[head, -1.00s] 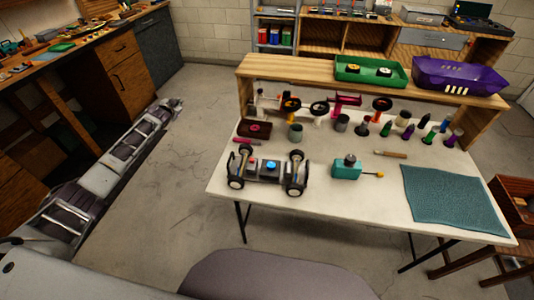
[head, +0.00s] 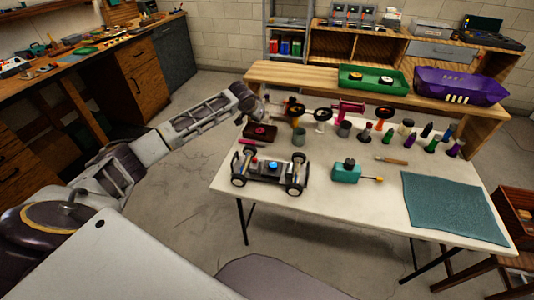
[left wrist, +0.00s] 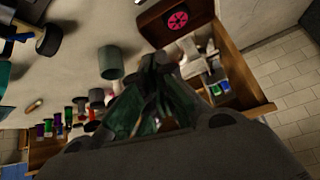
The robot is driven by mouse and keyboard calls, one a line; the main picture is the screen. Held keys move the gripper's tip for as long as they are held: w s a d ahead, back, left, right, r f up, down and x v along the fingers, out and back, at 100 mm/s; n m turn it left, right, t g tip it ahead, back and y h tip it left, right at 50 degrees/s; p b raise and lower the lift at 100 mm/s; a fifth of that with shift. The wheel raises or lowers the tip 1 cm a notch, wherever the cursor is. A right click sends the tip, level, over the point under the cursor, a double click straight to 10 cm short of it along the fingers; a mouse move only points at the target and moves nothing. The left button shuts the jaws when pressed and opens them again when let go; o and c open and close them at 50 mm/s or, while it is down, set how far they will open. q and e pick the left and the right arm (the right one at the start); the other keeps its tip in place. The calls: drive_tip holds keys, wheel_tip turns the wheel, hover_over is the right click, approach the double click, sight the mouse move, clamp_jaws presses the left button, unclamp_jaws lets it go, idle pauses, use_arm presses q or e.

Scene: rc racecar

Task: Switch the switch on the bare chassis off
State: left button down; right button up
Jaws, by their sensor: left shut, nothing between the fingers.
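The bare chassis (head: 266,172) stands on its wheels near the front left edge of the white table (head: 345,205). It has a blue round part (head: 273,167) and a small red part on top; which one is the switch is too small to tell. My left gripper (head: 262,112) is at the table's back left corner, behind and above the chassis, apart from it. In the left wrist view the closed dark fingers (left wrist: 158,72) hold nothing, and a chassis wheel (left wrist: 48,40) shows at the upper left. My right gripper is out of view.
Several bottles and a wooden shelf with a green tray (head: 372,80) are at the back.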

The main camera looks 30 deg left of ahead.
use_arm(q)
drive_tip(key=s+d+f+n+g, duration=0.2)
drive_tip(key=s+f+n+g, duration=0.1)
drive_tip(key=s, duration=0.3)
drive_tip(key=shift+s+n+g, duration=0.4)
drive_tip(key=shift+g, duration=0.2)
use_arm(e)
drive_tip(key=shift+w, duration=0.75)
